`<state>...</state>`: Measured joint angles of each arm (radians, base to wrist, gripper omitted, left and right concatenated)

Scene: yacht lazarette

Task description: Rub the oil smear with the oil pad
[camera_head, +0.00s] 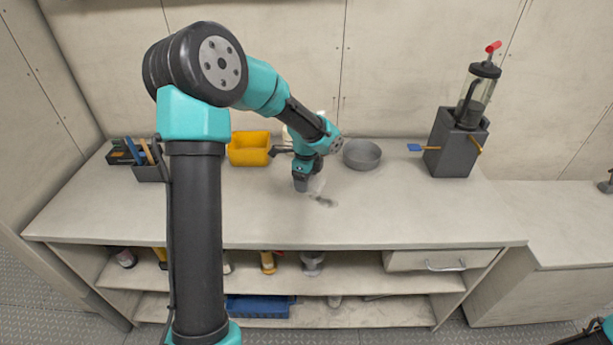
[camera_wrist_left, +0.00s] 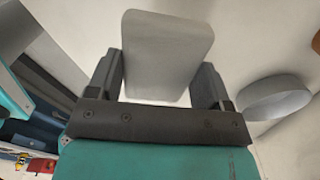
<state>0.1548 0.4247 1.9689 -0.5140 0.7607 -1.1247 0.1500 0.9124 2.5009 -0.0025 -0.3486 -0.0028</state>
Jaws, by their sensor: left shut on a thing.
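The oil smear (camera_head: 325,202) is a small dark patch on the pale bench top in the head view. My left gripper (camera_head: 305,180) is low over the bench, just behind and left of the smear. It is shut on the oil pad, a flat light-grey piece with rounded corners that fills the space between the fingers in the left wrist view (camera_wrist_left: 167,50). In the head view the pad is small and mostly hidden by the gripper, so I cannot tell whether it touches the bench. The smear is not visible in the wrist view. My right gripper is out of view.
A grey round bowl (camera_head: 362,154) stands right of the gripper, and a yellow bin (camera_head: 249,148) left of it. The front of the bench top (camera_head: 420,215) is clear.

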